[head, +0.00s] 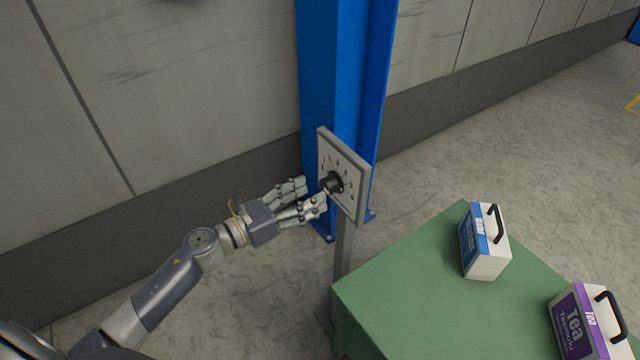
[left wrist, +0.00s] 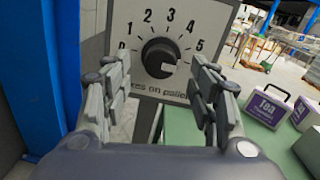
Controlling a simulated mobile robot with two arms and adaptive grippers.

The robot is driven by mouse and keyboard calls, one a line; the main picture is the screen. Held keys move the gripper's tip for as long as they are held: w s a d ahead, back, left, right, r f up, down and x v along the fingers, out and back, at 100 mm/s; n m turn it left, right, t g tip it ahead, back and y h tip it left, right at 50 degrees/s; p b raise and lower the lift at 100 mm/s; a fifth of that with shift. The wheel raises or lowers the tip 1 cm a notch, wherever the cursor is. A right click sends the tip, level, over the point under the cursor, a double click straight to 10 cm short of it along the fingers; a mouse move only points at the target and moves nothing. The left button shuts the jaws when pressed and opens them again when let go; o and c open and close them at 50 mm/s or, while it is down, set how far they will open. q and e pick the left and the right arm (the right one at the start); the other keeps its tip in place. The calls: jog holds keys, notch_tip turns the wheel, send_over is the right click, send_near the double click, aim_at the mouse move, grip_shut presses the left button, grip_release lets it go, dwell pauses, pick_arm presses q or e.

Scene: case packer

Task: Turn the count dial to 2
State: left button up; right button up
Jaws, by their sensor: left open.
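The count dial is a round black knob (head: 333,183) on a grey square panel (head: 356,176) held on a post. In the left wrist view the knob (left wrist: 159,57) faces me, with numbers up to 5 printed around it; 2 is at its upper left. A small light mark shows at the knob's lower right; I cannot tell for sure which number it points to. My left gripper (head: 312,192) is open right in front of the panel. In the wrist view its fingers stand left and right of the knob, apart from it. My right gripper is not in view.
A blue column (head: 340,80) stands behind the panel. A green table (head: 430,300) at the lower right bears a blue-and-white box (head: 488,245) and a purple-and-white Tea box (head: 585,325), both with black handles. The grey floor left of the post is clear.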

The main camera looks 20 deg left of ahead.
aim_at(324, 187)
pick_arm(q)
jog(key=shift+p+x, duration=0.4)
jog(key=shift+x, duration=1.65)
jog(key=c, duration=1.1)
